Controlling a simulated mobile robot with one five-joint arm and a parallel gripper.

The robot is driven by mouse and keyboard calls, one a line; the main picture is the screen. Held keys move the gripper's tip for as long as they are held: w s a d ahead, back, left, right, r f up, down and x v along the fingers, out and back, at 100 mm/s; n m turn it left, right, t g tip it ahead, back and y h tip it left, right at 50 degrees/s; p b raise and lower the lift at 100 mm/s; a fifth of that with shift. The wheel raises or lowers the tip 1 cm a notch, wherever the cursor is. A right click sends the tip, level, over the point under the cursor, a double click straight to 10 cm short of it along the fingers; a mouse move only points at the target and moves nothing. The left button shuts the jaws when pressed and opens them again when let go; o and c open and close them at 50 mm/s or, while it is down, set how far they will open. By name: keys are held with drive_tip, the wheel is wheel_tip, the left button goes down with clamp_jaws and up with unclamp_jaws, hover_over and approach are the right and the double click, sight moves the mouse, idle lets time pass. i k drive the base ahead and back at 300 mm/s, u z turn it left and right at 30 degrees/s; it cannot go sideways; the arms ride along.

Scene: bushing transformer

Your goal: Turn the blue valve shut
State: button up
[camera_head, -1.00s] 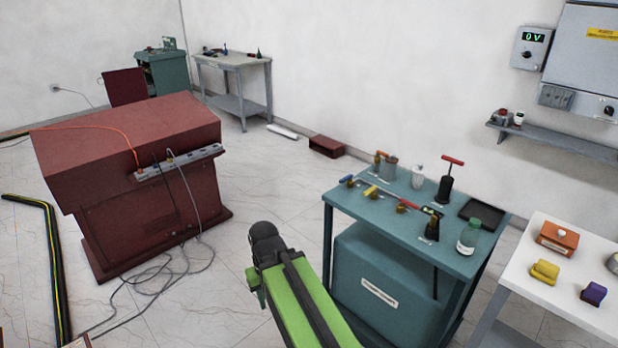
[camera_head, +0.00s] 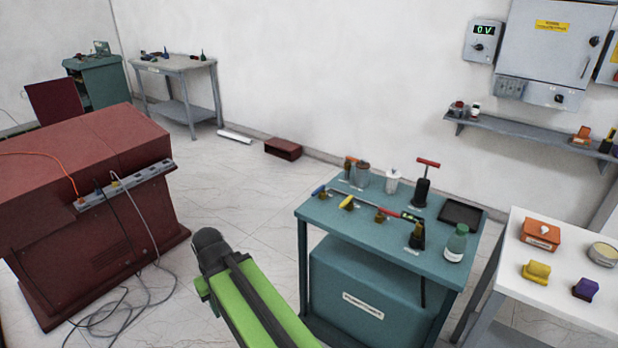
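A small blue valve handle (camera_head: 318,190) sits at the left corner of the teal workbench top (camera_head: 340,222). It is one of several small fittings there, and its exact angle is too small to tell. Next to it is a yellow handle (camera_head: 347,202). A long red-and-grey handle (camera_head: 408,217) lies to the right of these. My green arm, with a dark joint at its upper end, stands in front and to the left of the workbench, apart from the valve. My gripper itself cannot be made out in this view.
A dark red cabinet (camera_head: 90,150) with loose cables on the floor stands at left. A white table (camera_head: 590,295) with small blocks stands at right. Tiled floor is open behind my arm.

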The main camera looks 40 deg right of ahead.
sight(322, 187)
drive_tip(key=z, duration=0.25)
drive_tip(key=i, duration=0.35)
drive_tip(key=z, duration=0.95)
